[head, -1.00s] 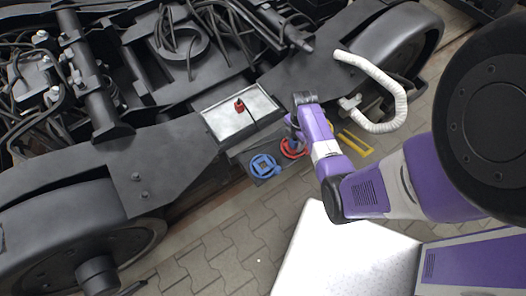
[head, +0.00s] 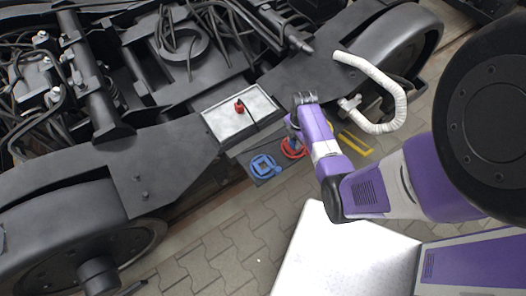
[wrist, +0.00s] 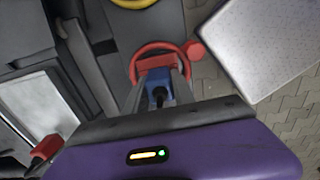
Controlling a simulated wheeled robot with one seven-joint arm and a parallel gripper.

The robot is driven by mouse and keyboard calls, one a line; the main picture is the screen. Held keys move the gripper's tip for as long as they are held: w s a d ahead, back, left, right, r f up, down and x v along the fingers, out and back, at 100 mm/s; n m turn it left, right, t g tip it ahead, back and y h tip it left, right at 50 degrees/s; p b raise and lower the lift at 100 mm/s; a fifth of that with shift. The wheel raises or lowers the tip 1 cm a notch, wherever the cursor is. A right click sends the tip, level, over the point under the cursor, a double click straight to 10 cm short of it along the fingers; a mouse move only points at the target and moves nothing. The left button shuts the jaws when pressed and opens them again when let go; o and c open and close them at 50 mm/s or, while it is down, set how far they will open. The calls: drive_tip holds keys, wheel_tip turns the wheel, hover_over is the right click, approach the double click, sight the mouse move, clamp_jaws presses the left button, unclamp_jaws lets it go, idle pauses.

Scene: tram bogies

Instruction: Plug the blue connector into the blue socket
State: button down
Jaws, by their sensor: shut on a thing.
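My gripper (wrist: 158,92) is shut on the blue connector (wrist: 158,98), which shows between the fingers in the wrist view. In the head view, my gripper (head: 294,136) points down over the red socket (head: 293,149), and it partly hides that socket. The red socket's ring (wrist: 161,52) shows just past the fingertips in the wrist view. The blue socket (head: 264,167) is to the left of the gripper in the head view, open and empty-looking. It is not clearly seen in the wrist view. The connector is apart from the blue socket.
A metal tray (head: 222,127) holds a red connector (head: 239,106) with a dark cable. A yellow socket (head: 357,144) lies right of the red one. A white hose (head: 398,95) curves at the right. The black bogie frame (head: 165,160) is close behind.

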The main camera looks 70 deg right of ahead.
sight(295, 139)
drive_tip(key=shift+r+p, duration=2.9)
